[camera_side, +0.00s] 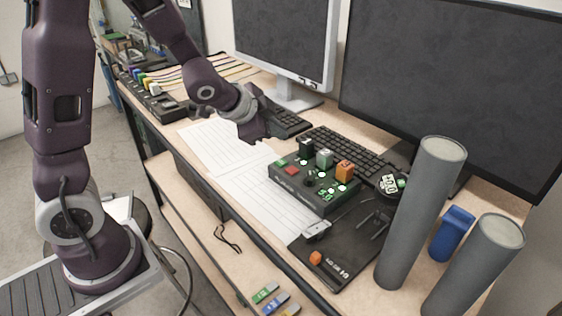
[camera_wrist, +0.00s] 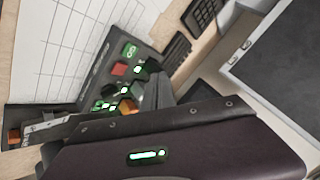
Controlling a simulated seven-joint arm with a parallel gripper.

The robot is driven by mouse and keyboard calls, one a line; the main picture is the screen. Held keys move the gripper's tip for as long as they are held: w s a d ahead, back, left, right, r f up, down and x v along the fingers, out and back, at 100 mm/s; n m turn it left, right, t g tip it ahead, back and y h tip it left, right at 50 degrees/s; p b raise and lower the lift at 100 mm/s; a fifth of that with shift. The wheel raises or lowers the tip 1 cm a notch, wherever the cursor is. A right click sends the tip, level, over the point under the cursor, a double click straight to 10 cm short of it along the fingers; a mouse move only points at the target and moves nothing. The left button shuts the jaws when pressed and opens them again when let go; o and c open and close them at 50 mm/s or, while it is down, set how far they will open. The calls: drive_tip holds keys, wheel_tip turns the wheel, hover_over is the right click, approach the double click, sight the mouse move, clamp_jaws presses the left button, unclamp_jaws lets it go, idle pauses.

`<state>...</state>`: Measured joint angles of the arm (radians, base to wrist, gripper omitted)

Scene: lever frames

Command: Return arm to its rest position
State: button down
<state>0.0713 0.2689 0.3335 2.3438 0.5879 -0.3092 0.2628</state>
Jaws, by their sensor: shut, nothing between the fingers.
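My gripper (camera_side: 262,138) is shut and empty. In the side view it hangs above the desk, over the right part of the white paper sheets and to the left of the control box. The dark control box (camera_side: 297,192) carries a black block (camera_side: 306,146), a green block (camera_side: 325,158), an orange block (camera_side: 345,170), a red button (camera_side: 291,171) and several lit green lights. In the wrist view my gripper (camera_wrist: 160,88) covers part of the control box (camera_wrist: 98,76), whose red button (camera_wrist: 120,69) shows. I see no contact between gripper and box.
Two tall grey cylinders (camera_side: 420,215) stand at the right front, with a blue object (camera_side: 453,234) between them. Two monitors (camera_side: 455,75) stand behind a black keyboard (camera_side: 345,152). White gridded sheets (camera_side: 215,150) lie flat at left. A black mat (camera_side: 345,250) lies in front of the box.

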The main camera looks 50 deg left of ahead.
drive_tip(key=s+d+r+n+g, duration=0.15)
drive_tip(key=s+r+n, duration=0.35)
drive_tip(key=s+r, duration=0.5)
drive_tip(key=s+d+n+g+h, duration=0.1)
drive_tip(key=s+d, duration=0.5)
drive_tip(key=s, duration=1)
drive_tip(key=shift+s+f+n+g, duration=0.25)
drive_tip(key=shift+n+g, duration=0.3)
drive_tip(key=shift+n, duration=0.35)
